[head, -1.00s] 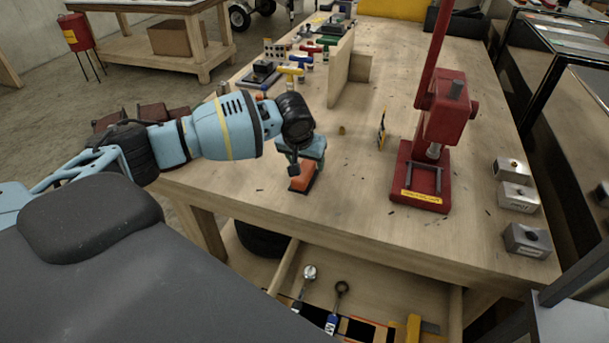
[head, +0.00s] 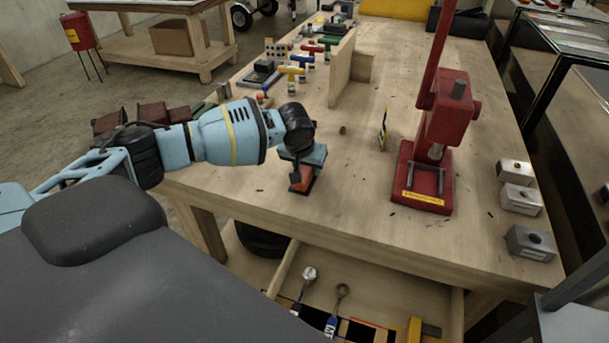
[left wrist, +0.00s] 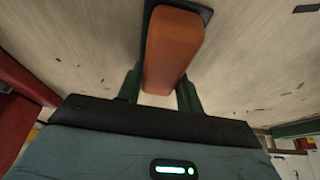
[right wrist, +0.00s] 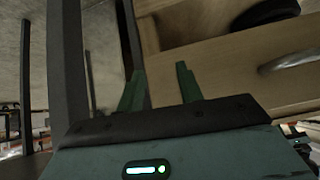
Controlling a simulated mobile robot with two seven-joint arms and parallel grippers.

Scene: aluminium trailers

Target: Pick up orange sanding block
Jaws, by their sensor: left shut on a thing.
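The orange sanding block (head: 299,178) is at the near left part of the wooden workbench (head: 370,215), under my left gripper (head: 304,163). In the left wrist view the block (left wrist: 174,45) is a long orange piece with a dark base showing at its far end. The green fingers of my left gripper (left wrist: 160,88) are shut on its two sides. I cannot tell whether its base is clear of the bench top. My right gripper (right wrist: 160,78) shows only in its wrist view, with its fingers apart and nothing between them.
A red press (head: 433,150) stands right of the block. Several grey metal blocks (head: 518,200) line the right edge. A wooden upright panel (head: 341,72) and colored-handled tools (head: 292,71) are farther back. An open drawer (head: 375,290) with tools lies below the front edge.

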